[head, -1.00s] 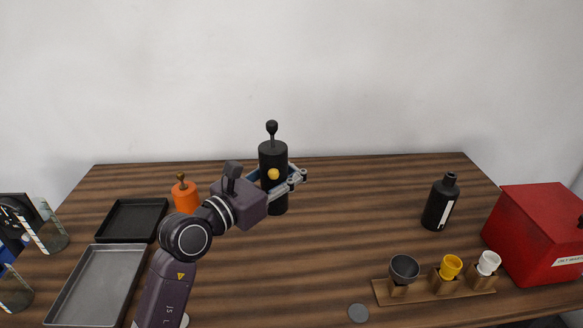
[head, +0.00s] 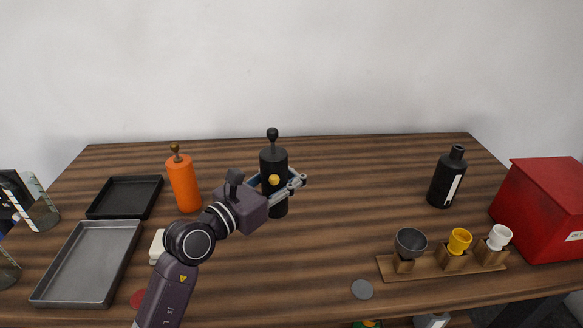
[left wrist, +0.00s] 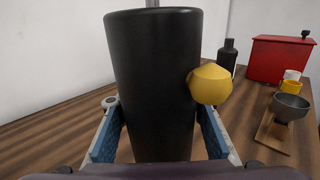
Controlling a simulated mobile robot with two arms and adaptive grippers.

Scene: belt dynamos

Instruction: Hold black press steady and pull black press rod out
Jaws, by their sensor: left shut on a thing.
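The black press (head: 273,161) stands upright on the wooden table in the head view. It is a tall cylinder with a yellow knob (head: 274,180) on its side. The black press rod (head: 272,136), with a round knob on top, sticks up from its top. My left gripper (head: 284,188) is shut around the press body. In the left wrist view the press body (left wrist: 150,80) fills the space between the left gripper's blue-padded fingers (left wrist: 155,130). The rod is mostly cut off at the top there. My right gripper is in neither view.
An orange press (head: 183,184) stands left of my arm. A black tray (head: 104,212) and a grey metal tray (head: 58,297) lie at left. At right are a black bottle (head: 446,179), a wooden rack (head: 388,269) with cups, and a red box (head: 545,215).

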